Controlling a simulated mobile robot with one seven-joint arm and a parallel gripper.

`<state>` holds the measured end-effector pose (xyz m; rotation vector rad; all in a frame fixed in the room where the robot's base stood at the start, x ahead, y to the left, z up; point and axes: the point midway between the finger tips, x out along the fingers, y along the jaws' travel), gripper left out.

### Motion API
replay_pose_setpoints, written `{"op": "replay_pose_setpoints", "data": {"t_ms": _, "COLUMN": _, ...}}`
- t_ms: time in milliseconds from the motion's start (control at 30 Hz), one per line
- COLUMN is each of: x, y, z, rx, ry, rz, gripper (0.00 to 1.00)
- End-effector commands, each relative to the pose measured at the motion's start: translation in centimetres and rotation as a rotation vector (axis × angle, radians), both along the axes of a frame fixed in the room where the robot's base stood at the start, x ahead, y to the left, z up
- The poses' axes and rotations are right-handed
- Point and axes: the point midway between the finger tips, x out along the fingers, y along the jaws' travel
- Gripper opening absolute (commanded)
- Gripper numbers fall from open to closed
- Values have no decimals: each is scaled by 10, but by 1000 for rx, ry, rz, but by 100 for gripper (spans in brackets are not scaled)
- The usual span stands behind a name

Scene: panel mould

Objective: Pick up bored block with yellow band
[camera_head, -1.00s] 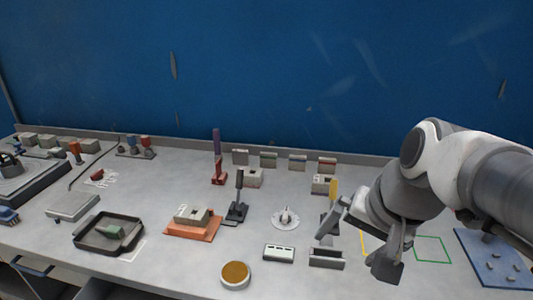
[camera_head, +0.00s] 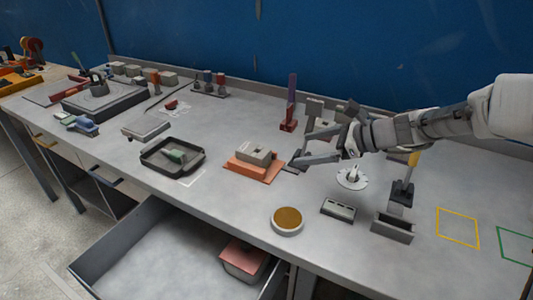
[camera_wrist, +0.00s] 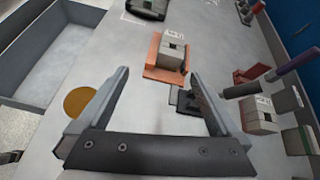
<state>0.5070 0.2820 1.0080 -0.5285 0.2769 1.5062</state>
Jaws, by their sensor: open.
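No yellow band is clear on any block. A pale bored block (camera_head: 257,155) sits on an orange base (camera_head: 241,167) mid-table; it also shows in the wrist view (camera_wrist: 173,48). Another pale bored block (camera_wrist: 258,114) stands at the right of the wrist view, beside a green-banded block (camera_wrist: 284,102). In the head view my arm partly hides the back row of blocks. My gripper (camera_head: 303,149) is open and empty above the table, right of the orange base. In the wrist view its fingers (camera_wrist: 158,77) stand wide apart, pointing towards the orange base.
A black tray (camera_head: 160,165), a round amber-topped disc (camera_head: 287,220) and a grey slotted holder (camera_head: 393,228) stand on the table. A red stand with a purple upright (camera_head: 291,100) is near the gripper.

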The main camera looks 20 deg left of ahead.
Motion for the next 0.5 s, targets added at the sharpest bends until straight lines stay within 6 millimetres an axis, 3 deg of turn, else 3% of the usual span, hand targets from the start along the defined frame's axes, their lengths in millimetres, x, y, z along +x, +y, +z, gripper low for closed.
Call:
{"op": "replay_pose_setpoints", "data": {"t_ms": 133, "x": 19, "y": 12, "z": -15, "rx": 90, "ry": 106, "rz": -63, "gripper": 100}}
{"op": "replay_pose_setpoints", "data": {"t_ms": 333, "x": 28, "y": 23, "z": -22, "rx": 133, "ry": 158, "rz": -93, "gripper": 100}}
{"op": "replay_pose_setpoints", "data": {"t_ms": 500, "x": 30, "y": 53, "z": -36, "rx": 133, "ry": 160, "rz": -91, "gripper": 100}}
